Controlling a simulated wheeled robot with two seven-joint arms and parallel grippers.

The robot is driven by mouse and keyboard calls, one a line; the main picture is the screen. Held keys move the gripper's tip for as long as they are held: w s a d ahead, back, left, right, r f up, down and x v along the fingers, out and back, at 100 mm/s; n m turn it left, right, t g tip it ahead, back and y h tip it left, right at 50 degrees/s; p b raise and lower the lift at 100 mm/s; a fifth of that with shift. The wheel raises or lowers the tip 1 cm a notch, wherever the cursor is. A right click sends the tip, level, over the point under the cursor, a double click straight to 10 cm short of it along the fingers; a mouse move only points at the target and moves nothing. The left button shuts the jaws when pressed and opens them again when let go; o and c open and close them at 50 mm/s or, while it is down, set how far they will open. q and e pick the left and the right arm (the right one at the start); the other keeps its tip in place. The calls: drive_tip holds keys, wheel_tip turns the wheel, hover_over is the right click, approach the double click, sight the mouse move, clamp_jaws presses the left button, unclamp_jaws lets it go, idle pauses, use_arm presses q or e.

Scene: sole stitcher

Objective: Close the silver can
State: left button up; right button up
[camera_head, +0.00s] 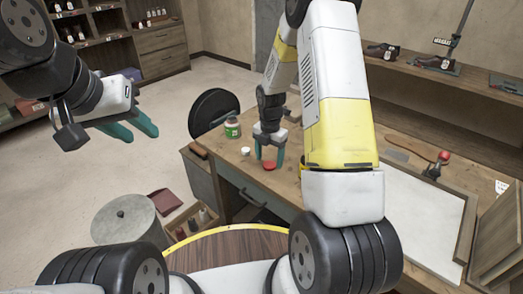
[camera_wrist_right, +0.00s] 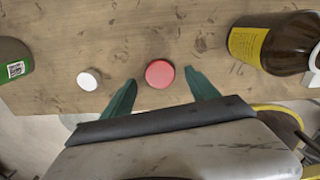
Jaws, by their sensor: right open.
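My right gripper (camera_head: 269,158) points down at the workbench with its teal fingers open. A round red lid (camera_head: 268,166) lies on the bench by its fingertips. In the right wrist view the red lid (camera_wrist_right: 160,74) shows between the spread fingers (camera_wrist_right: 160,80), apparently not gripped. A small white cap (camera_head: 245,151) lies to its left. A jar with a green label (camera_head: 232,127) stands further left. I cannot make out a clearly silver can on the bench. My left gripper (camera_head: 143,137) is open and empty, over the floor at left.
A grey cylinder (camera_head: 128,225) stands on the floor beside a wooden crate (camera_head: 192,222). A black round stool (camera_head: 213,108) stands behind the bench.

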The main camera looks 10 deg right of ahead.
drive_tip(key=shift+f, duration=0.8)
drive_tip(key=c, duration=1.4)
drive_tip(key=shift+r, duration=0.15)
drive_tip(key=shift+r, duration=0.55)
wheel_tip(320, 180, up, 2)
drive_tip(key=shift+r, duration=0.15)
drive_tip(key=s+a, duration=0.2)
drive_tip(key=s, duration=0.3)
drive_tip(key=s+a+r, duration=0.1)
drive_tip(key=s+a, duration=0.1)
drive_tip(key=s, duration=0.3)
drive_tip(key=s+a, duration=0.1)
drive_tip(key=s, duration=0.4)
drive_tip(key=shift+a+r, duration=0.2)
drive_tip(key=shift+a, duration=0.2)
